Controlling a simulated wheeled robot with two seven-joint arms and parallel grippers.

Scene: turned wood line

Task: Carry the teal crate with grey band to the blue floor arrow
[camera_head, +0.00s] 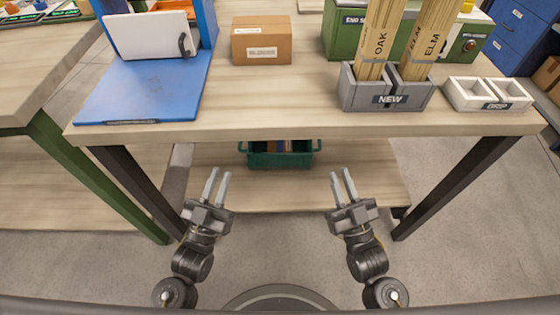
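A teal crate (262,160) with two side handles sits on the lower shelf (225,193) under the table, near the middle. Several dark, blue and orange items show inside it. Its upper back is hidden by the tabletop, and I cannot make out a grey band. My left gripper (217,173) is open and empty, in front of the shelf and left of the crate. My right gripper (342,174) is open and empty, right of the crate. Neither touches the crate. No blue floor arrow is in view.
The table (270,128) overhangs the crate, with dark legs (455,187) at both sides. On top are a blue stand (150,90), a cardboard box (262,40), a grey bin (365,98) of wood sticks and a white tray (470,97). Grey floor (480,250) is clear at right.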

